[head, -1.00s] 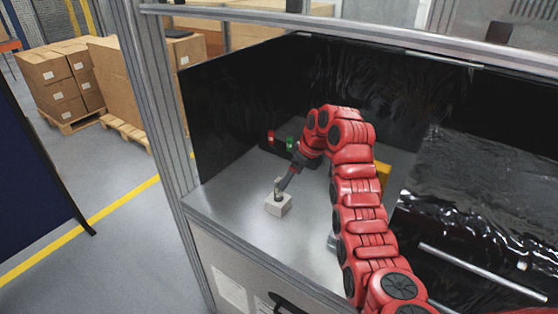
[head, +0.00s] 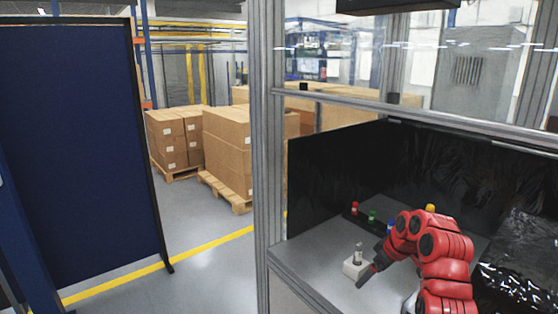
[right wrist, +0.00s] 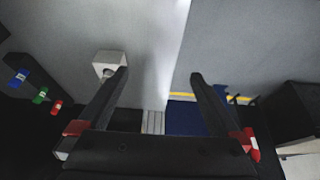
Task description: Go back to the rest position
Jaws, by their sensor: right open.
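My right gripper (head: 368,274) is at the end of the red arm inside the enclosure, just beside and right of a white block (head: 352,270). The right wrist view shows its two dark fingers (right wrist: 160,76) spread apart with nothing between them. My left gripper is not in either view.
Small red (head: 354,208), green (head: 372,216) and blue (head: 390,228) pieces stand in a row behind the block. A yellow object (head: 430,208) shows behind my arm. Dark walls (head: 330,180) and a grey frame post (head: 268,150) bound the enclosure. Boxes on pallets (head: 226,160) stand outside.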

